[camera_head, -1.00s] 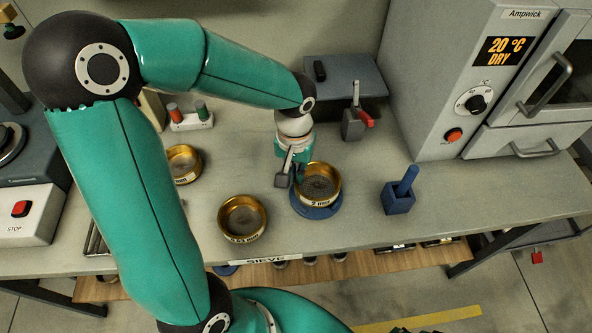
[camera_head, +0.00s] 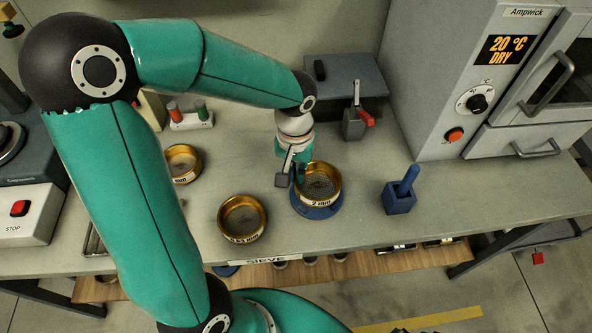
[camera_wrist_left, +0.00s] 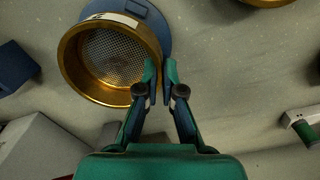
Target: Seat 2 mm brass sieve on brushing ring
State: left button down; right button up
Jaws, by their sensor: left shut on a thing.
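The 2 mm brass sieve (camera_head: 319,199) is over the blue brushing ring (camera_head: 325,214), label facing the front of the bench. In the left wrist view the sieve (camera_wrist_left: 75,76) fills the upper left, and the blue ring (camera_wrist_left: 157,20) sticks out past its upper right side. I cannot tell whether the sieve touches the ring or hangs slightly above it; it looks off-centre there. My left gripper (camera_head: 294,176) is at the sieve's back left rim. In the wrist view its fingers (camera_wrist_left: 160,76) are shut on the rim wall. My right gripper is out of view.
A 0.63 mm sieve (camera_head: 242,219) stands close on the left, and another brass sieve (camera_head: 183,164) behind it. A blue block with a handle (camera_head: 398,198) is to the right. The oven (camera_head: 470,90) bounds the back right. The bench between block and oven is clear.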

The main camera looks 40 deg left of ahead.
pick_arm(q)
jog(key=shift+f+b, duration=0.9)
jog(key=shift+f, duration=0.1)
jog(key=c, duration=1.2)
grip_release()
jog(key=shift+c, duration=0.2)
jog(key=shift+r, duration=0.15)
notch_tip(320, 180, up, 12)
jog(key=shift+a+f, duration=0.1)
jog(key=shift+f, duration=0.1)
